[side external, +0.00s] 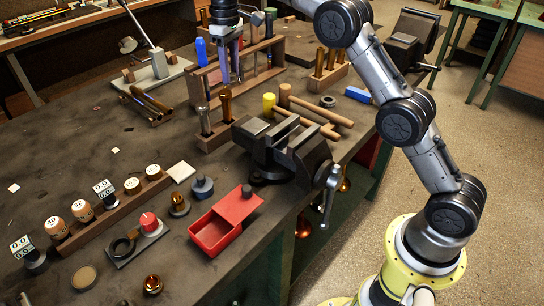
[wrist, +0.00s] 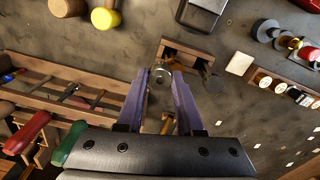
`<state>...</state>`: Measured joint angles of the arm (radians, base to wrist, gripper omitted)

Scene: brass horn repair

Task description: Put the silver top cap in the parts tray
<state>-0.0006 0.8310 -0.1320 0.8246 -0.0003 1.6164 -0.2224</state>
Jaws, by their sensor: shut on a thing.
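My gripper (side external: 231,78) hangs over the wooden racks at the back of the bench in the side view. In the wrist view its two purple fingers (wrist: 161,80) are closed on a small round silver piece (wrist: 160,77), which appears to be the silver top cap. The cap is too small to make out in the side view. The open red tray (side external: 211,233), which looks like the parts tray, lies near the bench's front edge, well away from my gripper. Its edge shows at the top right of the wrist view (wrist: 313,5).
A wooden rack (side external: 215,137) with upright silver and copper-coloured pieces stands just below my gripper.

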